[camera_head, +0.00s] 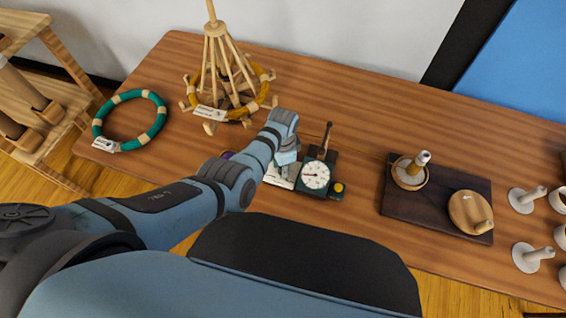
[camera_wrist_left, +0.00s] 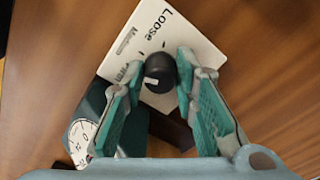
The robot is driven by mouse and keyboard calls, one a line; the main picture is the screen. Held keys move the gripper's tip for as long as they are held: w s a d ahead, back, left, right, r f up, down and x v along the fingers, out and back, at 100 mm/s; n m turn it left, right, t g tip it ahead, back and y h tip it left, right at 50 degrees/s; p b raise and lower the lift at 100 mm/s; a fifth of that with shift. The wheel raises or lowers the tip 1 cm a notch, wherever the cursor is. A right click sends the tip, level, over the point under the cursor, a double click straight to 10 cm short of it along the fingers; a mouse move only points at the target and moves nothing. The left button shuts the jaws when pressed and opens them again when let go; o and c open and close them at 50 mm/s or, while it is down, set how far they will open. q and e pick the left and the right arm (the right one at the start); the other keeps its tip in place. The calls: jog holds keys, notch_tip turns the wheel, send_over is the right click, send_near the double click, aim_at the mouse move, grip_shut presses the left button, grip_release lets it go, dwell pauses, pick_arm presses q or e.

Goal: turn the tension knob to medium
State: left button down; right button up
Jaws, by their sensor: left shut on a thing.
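The tension knob (camera_wrist_left: 158,72) is black with a white mark and sits on a white plate (camera_wrist_left: 195,35) in the left wrist view. The plate reads "Loose" along one edge. Another word beside the knob is partly covered by a finger, and smaller print is too fine to read surely. The knob's white mark points to the lower left in that view, near the partly covered word. My left gripper (camera_wrist_left: 160,66) is shut on the knob, one finger on each side. In the head view my left gripper (camera_head: 287,162) hides the knob, and part of the white plate (camera_head: 277,180) shows.
A dark green device with a white dial (camera_head: 316,175) and yellow button stands close right of the gripper. A dark board (camera_head: 435,212) with wooden pieces lies further right. A wooden stand (camera_head: 215,60) and a green ring (camera_head: 97,127) are at the left. White pegs stand far right.

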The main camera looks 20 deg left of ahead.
pick_arm(q)
jog(key=shift+m+p, duration=0.45)
jog(key=shift+m, duration=1.85)
jog(key=c, duration=1.3)
grip_release()
notch_tip(320, 180, up, 12)
jog(key=shift+r, duration=0.1)
